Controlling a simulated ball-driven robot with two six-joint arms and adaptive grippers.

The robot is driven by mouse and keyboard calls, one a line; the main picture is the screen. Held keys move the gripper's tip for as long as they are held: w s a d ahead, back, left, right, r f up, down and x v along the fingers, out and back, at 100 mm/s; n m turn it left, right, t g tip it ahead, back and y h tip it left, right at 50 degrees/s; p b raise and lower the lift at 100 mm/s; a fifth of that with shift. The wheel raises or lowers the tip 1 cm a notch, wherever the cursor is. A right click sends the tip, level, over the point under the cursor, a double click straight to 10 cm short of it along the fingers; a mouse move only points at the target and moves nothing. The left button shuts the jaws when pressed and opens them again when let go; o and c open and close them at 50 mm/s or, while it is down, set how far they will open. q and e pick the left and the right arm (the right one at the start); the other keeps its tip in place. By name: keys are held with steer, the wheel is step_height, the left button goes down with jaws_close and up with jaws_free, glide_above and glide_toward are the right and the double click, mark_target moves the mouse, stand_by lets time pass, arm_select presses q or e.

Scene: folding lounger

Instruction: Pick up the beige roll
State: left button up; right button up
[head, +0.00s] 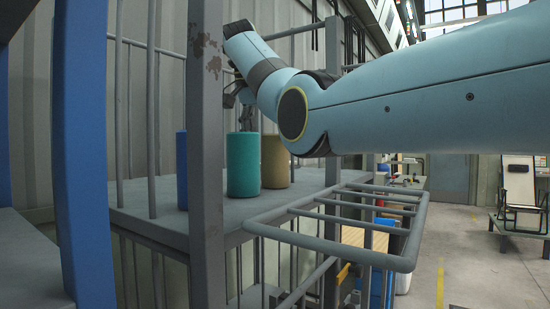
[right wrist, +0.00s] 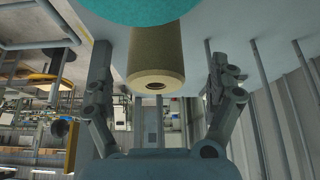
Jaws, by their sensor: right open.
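The beige roll (head: 275,162) stands upright on a grey shelf (head: 150,222), right of and partly behind a teal roll (head: 243,165) in the head view. My right gripper (head: 240,106) is above the rolls, partly hidden by its own wrist. In the right wrist view, which looks upside down, the beige roll (right wrist: 157,62) shows between the spread fingers, its end with a round hole facing the camera. The fingers are open and hold nothing; contact with the roll cannot be made out. The teal roll (right wrist: 150,10) fills the top edge there. My left gripper is not in view.
A blue roll (head: 182,170) stands left of the teal one, partly behind a grey post (head: 206,150). Thin bars fence the shelf's back. A grey rail frame (head: 345,245) juts out at the front right. A folding lounger (head: 521,195) stands far right; floor there is open.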

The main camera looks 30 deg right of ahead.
mark_target(275, 147)
steer(key=p+x, duration=0.1)
steer(key=x, duration=0.1)
steer(key=p+x, duration=0.1)
steer(key=x, duration=0.1)
steer(key=shift+s+d+f, duration=0.15)
steer(key=shift+d+f, duration=0.15)
steer(key=shift+d, duration=0.1)
steer(key=shift+a, duration=0.15)
steer(key=shift+c, duration=0.2)
steer(key=shift+r, duration=0.1)
steer(key=c, duration=1.3)
